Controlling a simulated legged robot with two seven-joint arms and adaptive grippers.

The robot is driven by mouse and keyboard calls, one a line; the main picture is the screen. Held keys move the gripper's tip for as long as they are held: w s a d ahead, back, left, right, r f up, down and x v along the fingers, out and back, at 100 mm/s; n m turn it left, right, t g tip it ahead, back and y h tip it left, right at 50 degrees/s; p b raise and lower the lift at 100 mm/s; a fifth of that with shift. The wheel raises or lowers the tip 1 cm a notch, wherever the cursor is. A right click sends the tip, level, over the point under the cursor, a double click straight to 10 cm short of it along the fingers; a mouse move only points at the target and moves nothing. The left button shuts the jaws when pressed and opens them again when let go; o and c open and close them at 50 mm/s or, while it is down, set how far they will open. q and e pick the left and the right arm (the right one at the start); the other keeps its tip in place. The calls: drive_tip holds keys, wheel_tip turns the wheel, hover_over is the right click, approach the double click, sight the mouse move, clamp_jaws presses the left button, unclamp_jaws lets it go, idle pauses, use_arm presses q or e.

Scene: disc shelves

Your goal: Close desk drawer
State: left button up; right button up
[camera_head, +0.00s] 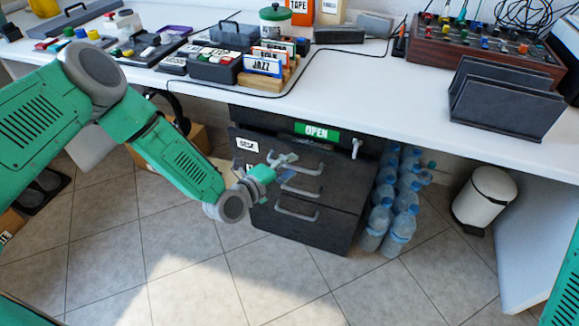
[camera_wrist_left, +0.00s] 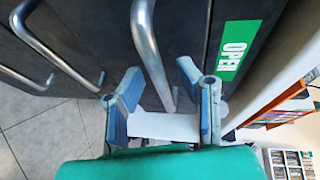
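A dark desk drawer unit (camera_head: 330,225) stands under the white desk, with several metal bar handles. A green OPEN label (camera_head: 316,131) is at its top and also shows in the wrist view (camera_wrist_left: 234,46). The top handle (camera_head: 305,169) runs across the upper drawer front; I cannot tell clearly how far that drawer stands out. My left gripper (camera_head: 285,167) is in front of the upper drawer. In the wrist view, its blue fingers (camera_wrist_left: 160,88) are apart, with the nearest handle (camera_wrist_left: 150,50) reaching between them. Contact is unclear. My right gripper is not in view.
Several water bottles (camera_head: 397,200) stand right of the drawer unit, and a white bin (camera_head: 484,199) stands farther right. The desk top (camera_head: 370,80) above carries boxes, a black rack (camera_head: 508,100) and a control box (camera_head: 480,48). Tiled floor in front is clear.

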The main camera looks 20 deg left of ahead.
use_arm(q)
clamp_jaws()
drive_tip(key=shift+w+f+p, duration=0.15)
drive_tip(key=shift+w+p, duration=0.35)
drive_tip(key=shift+w, duration=1)
unclamp_jaws()
drive_tip(key=shift+w, duration=0.1)
